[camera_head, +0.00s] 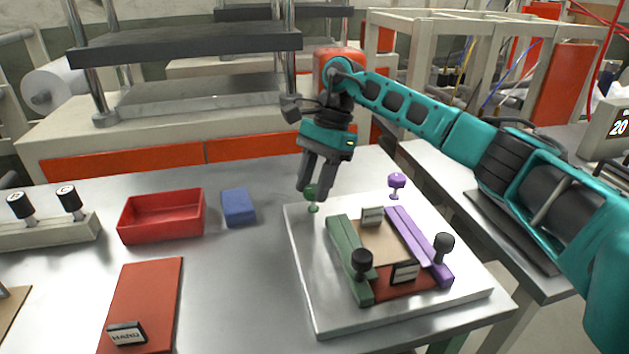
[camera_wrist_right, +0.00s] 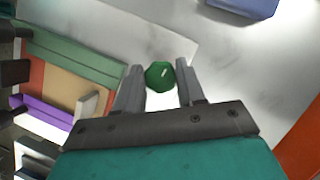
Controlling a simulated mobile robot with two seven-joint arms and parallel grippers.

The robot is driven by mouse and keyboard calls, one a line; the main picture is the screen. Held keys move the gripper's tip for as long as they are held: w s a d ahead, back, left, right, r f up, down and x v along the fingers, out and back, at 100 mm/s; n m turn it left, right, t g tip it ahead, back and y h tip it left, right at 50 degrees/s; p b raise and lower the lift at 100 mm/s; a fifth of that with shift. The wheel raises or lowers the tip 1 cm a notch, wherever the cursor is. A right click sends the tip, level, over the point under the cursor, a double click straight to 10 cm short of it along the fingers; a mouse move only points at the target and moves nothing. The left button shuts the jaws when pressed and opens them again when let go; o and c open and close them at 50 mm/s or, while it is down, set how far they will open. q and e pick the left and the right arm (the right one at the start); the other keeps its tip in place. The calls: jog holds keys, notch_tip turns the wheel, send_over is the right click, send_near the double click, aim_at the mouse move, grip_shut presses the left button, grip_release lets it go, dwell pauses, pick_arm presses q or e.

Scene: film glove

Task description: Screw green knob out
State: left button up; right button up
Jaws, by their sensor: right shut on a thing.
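The green knob (camera_head: 311,192) stands at the far left corner of the white base plate (camera_head: 330,318). My right gripper (camera_head: 314,196) reaches down over it with its fingers pointing downward. In the right wrist view the green knob (camera_wrist_right: 160,75) sits between the two fingertips of the right gripper (camera_wrist_right: 162,82), and the gripper is shut on it. The knob's lower stem shows below the fingers in the head view. A purple knob (camera_head: 397,182) stands at the far right of the plate. My left gripper is not in view.
On the plate are a green bar (camera_head: 345,250), a purple bar (camera_head: 415,240) and black ball knobs (camera_head: 362,262). A red tray (camera_head: 160,217), a blue block (camera_head: 238,207) and a red board (camera_head: 145,300) lie to the left. Bare table lies between them and the plate.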

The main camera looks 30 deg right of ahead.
jog(key=shift+f+n, duration=0.1)
jog(key=shift+n, duration=0.6)
jog(key=shift+g, duration=0.3)
jog(key=o, duration=1.1)
jog(key=shift+c, duration=0.2)
jog(key=p+v, duration=0.1)
jog(key=v, duration=1.2)
jog(key=shift+a, duration=0.15)
jog(key=shift+s, duration=0.15)
